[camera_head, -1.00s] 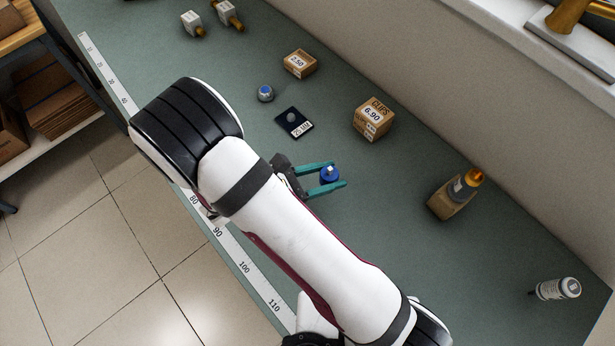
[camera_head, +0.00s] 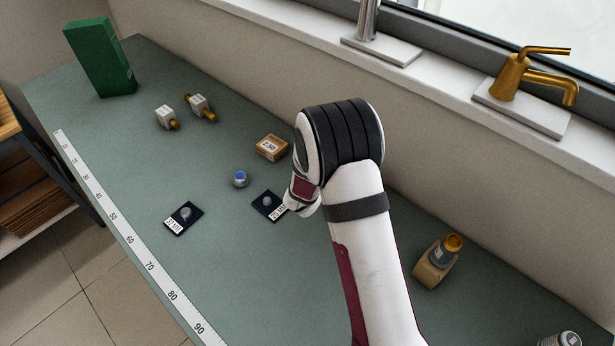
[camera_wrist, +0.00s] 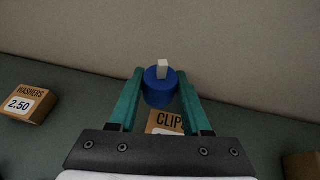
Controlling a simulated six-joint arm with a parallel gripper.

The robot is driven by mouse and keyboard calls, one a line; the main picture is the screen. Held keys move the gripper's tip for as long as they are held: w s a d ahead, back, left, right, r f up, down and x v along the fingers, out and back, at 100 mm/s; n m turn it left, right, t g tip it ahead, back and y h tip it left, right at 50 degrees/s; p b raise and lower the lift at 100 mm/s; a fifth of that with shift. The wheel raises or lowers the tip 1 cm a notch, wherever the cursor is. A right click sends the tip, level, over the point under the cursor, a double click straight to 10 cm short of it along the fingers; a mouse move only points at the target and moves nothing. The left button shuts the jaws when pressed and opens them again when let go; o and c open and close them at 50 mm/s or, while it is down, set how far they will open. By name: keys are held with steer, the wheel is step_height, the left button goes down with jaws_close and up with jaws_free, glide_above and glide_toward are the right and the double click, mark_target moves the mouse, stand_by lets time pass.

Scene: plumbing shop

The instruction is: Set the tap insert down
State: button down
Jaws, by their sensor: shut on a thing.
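The tap insert is a blue cylinder (camera_wrist: 158,96) with a pale square stem on top. In the wrist view it is between the teal fingers of my gripper (camera_wrist: 161,84), which are shut on it. It looks upright, in front of the wall and partly over the clips box (camera_wrist: 165,121) in the picture. Its height above the bench cannot be told. In the head view my arm hides the fingers, the insert and the clips box. Two dark cards with a small grey part on each lie on the bench, a left one (camera_head: 184,216) and a right one (camera_head: 267,204).
A washers box (camera_head: 272,147) and a blue-topped grey part (camera_head: 240,179) are left of my arm. Two valves (camera_head: 168,117) (camera_head: 202,107) and a green box (camera_head: 100,57) stand farther back. A ruler (camera_head: 150,265) edges the bench.

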steer(key=w+a+f, duration=0.1)
steer(key=a+f, duration=0.1)
steer(key=a, duration=0.1)
steer(key=w+a+f, duration=0.2)
steer(key=a, duration=0.1)
steer(key=w+a+f, duration=0.2)
steer(key=a, duration=0.1)
steer(key=shift+w+a+f, duration=0.2)
steer(key=shift+a+f, duration=0.05)
steer(key=shift+a, duration=0.1)
steer(key=f, duration=0.4)
steer(key=shift+w+a+f, duration=0.1)
steer(key=shift+a+f, duration=0.05)
steer(key=shift+a, duration=0.05)
steer(key=shift+f, duration=0.1)
steer(key=shift+c, duration=1.8)
jaws_free()
